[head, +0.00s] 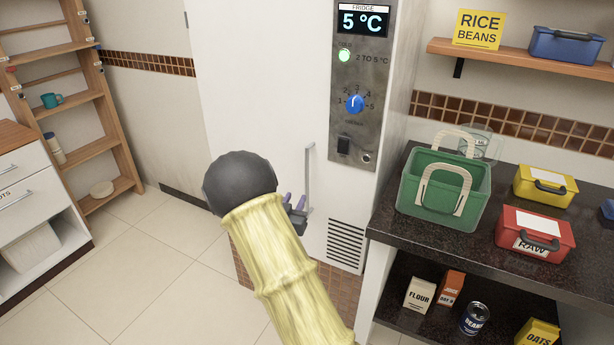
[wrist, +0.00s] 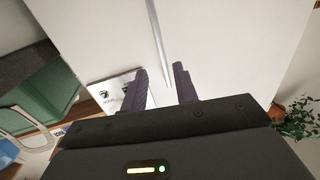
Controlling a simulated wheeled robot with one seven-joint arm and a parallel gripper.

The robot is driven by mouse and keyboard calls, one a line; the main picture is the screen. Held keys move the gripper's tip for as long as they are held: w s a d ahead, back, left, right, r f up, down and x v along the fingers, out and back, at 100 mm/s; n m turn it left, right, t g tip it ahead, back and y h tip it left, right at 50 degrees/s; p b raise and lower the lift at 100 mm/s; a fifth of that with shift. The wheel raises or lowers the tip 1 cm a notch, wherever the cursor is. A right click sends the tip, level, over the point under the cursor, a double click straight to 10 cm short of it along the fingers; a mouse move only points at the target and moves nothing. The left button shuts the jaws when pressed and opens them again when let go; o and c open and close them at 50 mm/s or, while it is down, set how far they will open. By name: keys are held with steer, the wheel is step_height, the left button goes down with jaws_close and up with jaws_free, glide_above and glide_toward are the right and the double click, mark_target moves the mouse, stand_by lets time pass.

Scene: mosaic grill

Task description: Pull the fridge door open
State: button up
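The white fridge door (head: 255,95) looks closed, beside the grey control panel. Its slim vertical metal handle (head: 309,165) is near the door's right side. My gripper (head: 298,205) is close to the lower end of the handle, partly hidden behind my arm. In the wrist view, my gripper (wrist: 160,88) has its two dark fingers apart. The handle (wrist: 157,40) runs down toward the gap between them and lies nearer the right finger. I see no finger pressed on it, and I cannot tell how deep it sits between them.
The control panel (head: 360,90) reads 5 °C. A dark counter (head: 400,222) with a green basket (head: 430,205) and lunch boxes stands at the right. A wooden shelf (head: 95,148) and white drawers (head: 30,180) are at the left. The tiled floor (head: 130,265) left of the fridge is clear.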

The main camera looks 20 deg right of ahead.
mark_target(306, 177)
steer(key=p+x, duration=0.1)
steer(key=x, duration=1.2)
jaws_close()
